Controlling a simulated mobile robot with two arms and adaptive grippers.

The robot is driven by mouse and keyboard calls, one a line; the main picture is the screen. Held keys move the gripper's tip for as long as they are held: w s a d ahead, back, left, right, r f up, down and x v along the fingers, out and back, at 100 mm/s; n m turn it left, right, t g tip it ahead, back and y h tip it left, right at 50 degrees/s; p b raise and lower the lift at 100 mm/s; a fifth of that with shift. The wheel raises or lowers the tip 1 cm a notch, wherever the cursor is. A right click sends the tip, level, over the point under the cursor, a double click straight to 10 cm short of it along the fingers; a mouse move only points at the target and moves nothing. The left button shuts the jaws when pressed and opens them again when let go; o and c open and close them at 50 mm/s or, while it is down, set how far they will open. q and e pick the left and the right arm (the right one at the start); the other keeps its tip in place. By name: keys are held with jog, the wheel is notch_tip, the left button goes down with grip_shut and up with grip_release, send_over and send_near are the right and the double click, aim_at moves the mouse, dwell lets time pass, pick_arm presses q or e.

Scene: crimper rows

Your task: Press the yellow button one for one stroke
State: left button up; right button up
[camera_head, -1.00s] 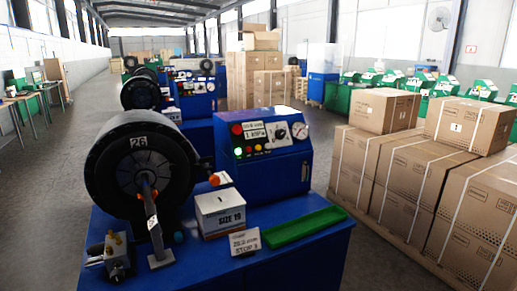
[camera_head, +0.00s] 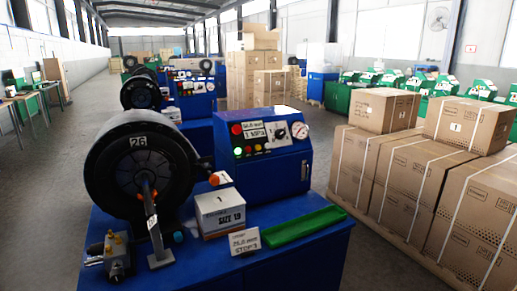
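The nearest crimper has a blue control box (camera_head: 275,170) on the blue bench. Its sloped panel carries a row of small buttons: a lit green button (camera_head: 238,152) at the left, then a small yellow button (camera_head: 258,148) among tiny red or orange ones. Above them are a large red button (camera_head: 237,129), a white display (camera_head: 255,133) with small text including "MPa", a black knob (camera_head: 280,132) and a round gauge (camera_head: 299,131). The black round crimper head (camera_head: 140,170), marked 26, stands to the left. Neither of my grippers is in view, and nothing touches the buttons.
On the bench are a white SIZE 19 box (camera_head: 220,210), a STOP 3 card (camera_head: 245,241), a green tray (camera_head: 305,226) and a metal fitting with brass parts (camera_head: 117,252). Strapped cartons (camera_head: 410,180) stand right. More crimpers stand behind. The aisle floor is clear at left.

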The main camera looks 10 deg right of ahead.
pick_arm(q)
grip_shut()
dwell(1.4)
